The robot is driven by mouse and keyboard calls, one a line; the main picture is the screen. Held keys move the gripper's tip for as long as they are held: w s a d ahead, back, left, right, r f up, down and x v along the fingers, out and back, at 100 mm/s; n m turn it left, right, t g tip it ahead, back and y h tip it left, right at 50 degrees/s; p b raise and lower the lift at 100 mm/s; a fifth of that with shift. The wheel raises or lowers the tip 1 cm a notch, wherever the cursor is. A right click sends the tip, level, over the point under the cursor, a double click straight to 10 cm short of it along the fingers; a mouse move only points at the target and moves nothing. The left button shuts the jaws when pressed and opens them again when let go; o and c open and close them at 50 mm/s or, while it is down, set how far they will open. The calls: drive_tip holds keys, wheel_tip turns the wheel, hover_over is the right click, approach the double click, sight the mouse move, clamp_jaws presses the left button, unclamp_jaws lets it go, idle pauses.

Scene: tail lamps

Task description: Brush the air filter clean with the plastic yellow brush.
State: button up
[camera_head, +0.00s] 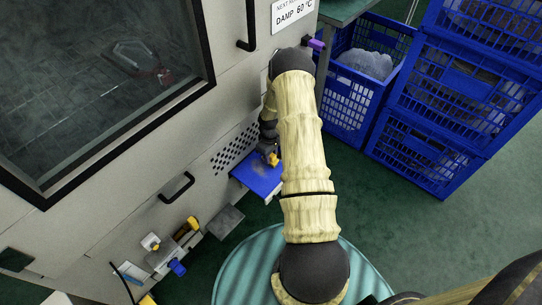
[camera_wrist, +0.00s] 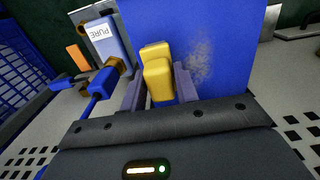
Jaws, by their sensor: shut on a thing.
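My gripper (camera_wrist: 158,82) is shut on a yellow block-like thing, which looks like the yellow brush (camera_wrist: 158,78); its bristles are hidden. In the head view, my gripper (camera_head: 268,150) is low beside the grey machine, with the yellow brush (camera_head: 272,158) at its tip. A flat blue panel, which looks like the air filter (camera_head: 258,180), sticks out from the machine below the grille. In the wrist view, the blue panel (camera_wrist: 225,25) lies beyond the fingers with a grey dusty patch right of the brush. I cannot tell whether the brush touches it.
The grey machine (camera_head: 150,170) has a perforated grille (camera_head: 235,147) and black handles. Blue crates (camera_head: 425,150) stand at the right. Green floor (camera_head: 370,215) is open at the right.

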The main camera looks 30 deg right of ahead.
drive_tip(key=shift+s+a+f+p, duration=0.1)
drive_tip(key=shift+s+a+p, duration=0.2)
drive_tip(key=shift+a, duration=0.6)
drive_tip(key=shift+s+a+f+p, duration=0.15)
drive_tip(key=shift+s+a, duration=0.25)
drive_tip(key=shift+a, duration=0.45)
drive_tip(key=shift+r, duration=0.1)
drive_tip(key=shift+a, duration=0.15)
drive_tip(key=shift+s+a+p, duration=0.3)
drive_tip(key=shift+s+a, duration=0.05)
drive_tip(key=shift+a, duration=0.45)
drive_tip(key=shift+s+a+p, duration=0.3)
drive_tip(key=shift+a, duration=0.5)
drive_tip(key=shift+r, duration=0.1)
